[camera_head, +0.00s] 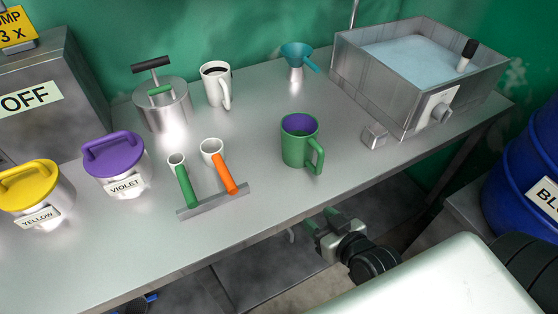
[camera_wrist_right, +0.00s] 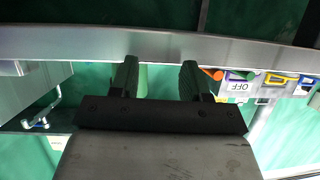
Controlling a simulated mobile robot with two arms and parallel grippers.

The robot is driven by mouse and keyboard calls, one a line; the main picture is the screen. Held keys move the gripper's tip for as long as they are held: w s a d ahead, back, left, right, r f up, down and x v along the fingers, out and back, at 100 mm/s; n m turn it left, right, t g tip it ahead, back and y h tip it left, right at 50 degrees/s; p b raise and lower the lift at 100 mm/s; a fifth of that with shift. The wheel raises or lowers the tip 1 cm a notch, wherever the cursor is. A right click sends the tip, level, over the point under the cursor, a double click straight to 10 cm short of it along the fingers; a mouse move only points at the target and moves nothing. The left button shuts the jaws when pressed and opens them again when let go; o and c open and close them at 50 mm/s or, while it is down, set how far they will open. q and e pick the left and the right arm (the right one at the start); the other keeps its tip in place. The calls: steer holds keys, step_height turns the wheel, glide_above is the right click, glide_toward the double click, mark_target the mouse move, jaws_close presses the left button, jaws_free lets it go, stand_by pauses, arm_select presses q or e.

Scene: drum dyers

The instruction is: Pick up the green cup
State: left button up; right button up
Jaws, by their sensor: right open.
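The green cup (camera_head: 294,150) stands upright on the metal table, right of centre in the head view. Its inside is purple and its handle points to the lower right. My right gripper (camera_head: 318,236) is open and empty, in front of the table's front edge and lower than the cup, well apart from it. In the right wrist view its two fingers (camera_wrist_right: 159,78) are spread. A strip of green shows beside the left-hand finger there; I cannot tell whether it is the cup. My left gripper is not in view.
On the table (camera_head: 247,228) stand a white mug (camera_head: 214,88), two small dippers on a metal rest (camera_head: 213,203), a teal funnel (camera_head: 296,57), a lidded steel pot (camera_head: 163,110), violet (camera_head: 117,165) and yellow (camera_head: 33,194) jars, and a water basin (camera_head: 360,75). A blue barrel (camera_head: 520,190) stands right.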

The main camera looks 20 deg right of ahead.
mark_target(322, 162)
steer(key=w+d+r+t+h, duration=0.1)
steer(key=w+r, duration=0.1)
steer(key=w+d+r+m+t+p, duration=0.1)
steer(key=d+r+t, duration=0.1)
steer(key=w+d+r+m+t+h, duration=0.1)
steer(key=w+r, duration=0.1)
steer(key=shift+w+d+r+t+h, duration=0.1)
steer(key=shift+w+d+t+h, duration=0.2)
steer(key=shift+t, duration=0.1)
steer(key=shift+w+r+p, duration=0.15)
steer(key=shift+w+p, duration=0.25)
steer(key=shift+w, duration=0.15)
steer(key=w, duration=0.2)
steer(key=w+p, duration=0.1)
steer(key=shift+w+r, duration=0.25)
steer(key=shift+w+d+f, duration=0.1)
steer(key=shift+w, duration=0.4)
steer(key=shift+s, duration=0.1)
jaws_close()
